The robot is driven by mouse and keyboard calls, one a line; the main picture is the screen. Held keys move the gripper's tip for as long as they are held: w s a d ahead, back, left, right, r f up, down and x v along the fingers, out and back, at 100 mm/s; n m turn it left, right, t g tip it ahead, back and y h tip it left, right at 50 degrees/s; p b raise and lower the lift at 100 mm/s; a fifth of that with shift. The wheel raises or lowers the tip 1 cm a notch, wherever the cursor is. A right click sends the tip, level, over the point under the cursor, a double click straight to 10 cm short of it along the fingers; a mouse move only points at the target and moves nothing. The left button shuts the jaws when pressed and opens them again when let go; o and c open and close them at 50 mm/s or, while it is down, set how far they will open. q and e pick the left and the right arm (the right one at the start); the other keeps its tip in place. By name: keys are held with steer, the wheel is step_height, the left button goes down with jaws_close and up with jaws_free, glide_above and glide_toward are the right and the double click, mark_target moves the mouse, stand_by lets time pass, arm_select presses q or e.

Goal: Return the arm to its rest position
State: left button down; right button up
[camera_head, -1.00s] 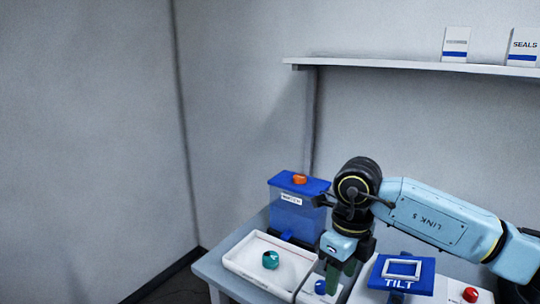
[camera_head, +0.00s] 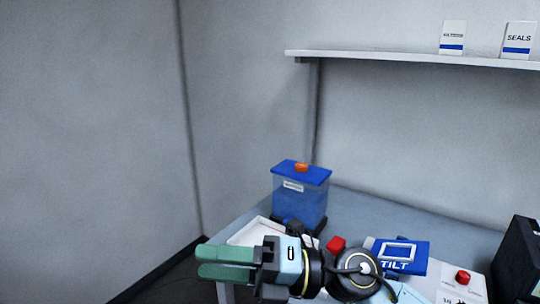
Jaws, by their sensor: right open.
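My right gripper (camera_head: 204,261) has two green fingers and points left, level, above the table's front left part. Its jaws are open, with a narrow gap between the fingers and nothing in it. My right arm reaches in from the bottom of the picture, and the wrist (camera_head: 358,273) shows behind the gripper. The gripper and wrist hide most of the white tray (camera_head: 246,234) and whatever lies in it. My left gripper is not in view.
A blue container (camera_head: 300,202) with an orange knob stands behind the gripper. A red block (camera_head: 336,243), a blue TILT device (camera_head: 400,257) and a red button (camera_head: 462,277) are to the right. A black box (camera_head: 520,262) stands at the right edge. A shelf (camera_head: 420,60) holds two boxes.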

steer(key=w+d+r+m+t+h, duration=0.1)
steer(key=w+d+m+t+h, duration=0.3)
steer(key=m+t, duration=0.65)
steer(key=w+d+m+t+h, duration=0.25)
steer(key=d+m+t, duration=0.55)
steer(key=m, duration=0.4)
steer(key=s+d+f+m+g+h, duration=0.1)
steer(key=d+f+m+g+h, duration=0.1)
steer(key=d+f+m+h, duration=0.5)
steer(key=s+d+f+m+g+h, duration=0.1)
steer(key=d+f+m+h, duration=0.45)
steer(key=f, duration=0.45)
steer(key=s+d+f+m+g, duration=0.2)
steer(key=s+f+g, duration=0.4)
steer(key=s+f, duration=0.3)
steer(key=s+d+f+m+g, duration=0.2)
steer(key=s+f+g, duration=0.4)
steer(key=s, duration=0.6)
step_height(320, 180, down, 24)
steer(key=s, duration=0.1)
steer(key=s+d+f+g, duration=0.2)
steer(key=s+d+f, duration=0.1)
steer(key=s+f, duration=1.2)
steer(key=shift+s+d+n+h, duration=0.2)
steer(key=shift+s+n+h, duration=0.15)
steer(key=shift+s, duration=0.5)
